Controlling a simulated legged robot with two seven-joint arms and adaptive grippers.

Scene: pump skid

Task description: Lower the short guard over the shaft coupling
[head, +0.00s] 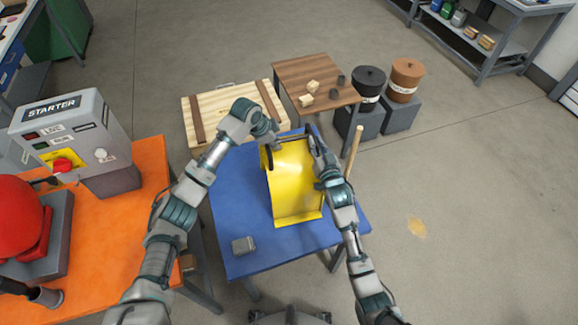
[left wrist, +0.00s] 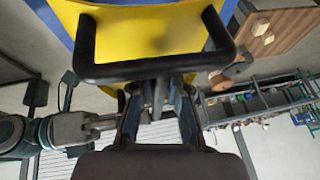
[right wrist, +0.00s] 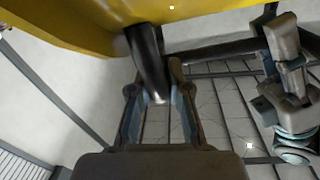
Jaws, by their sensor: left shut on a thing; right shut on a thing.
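The short guard is a curved yellow cover (head: 295,185) with black bar handles, over the blue table in the head view. My left gripper (head: 272,140) is at its upper left and shut on a black handle, which crosses the left wrist view (left wrist: 150,69). My right gripper (head: 314,148) is at its upper right and shut on another black handle, seen between the fingers in the right wrist view (right wrist: 148,62). Whether the guard touches the table is unclear. I cannot make out the shaft coupling for certain; red machinery (head: 22,220) stands at the left.
The blue table (head: 235,205) has a small grey block (head: 243,245) near its front left. An orange bench (head: 110,225) at left bears a grey starter box (head: 75,135). A wooden crate (head: 205,115), small brown table (head: 300,72) and two bins stand behind. Open floor lies right.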

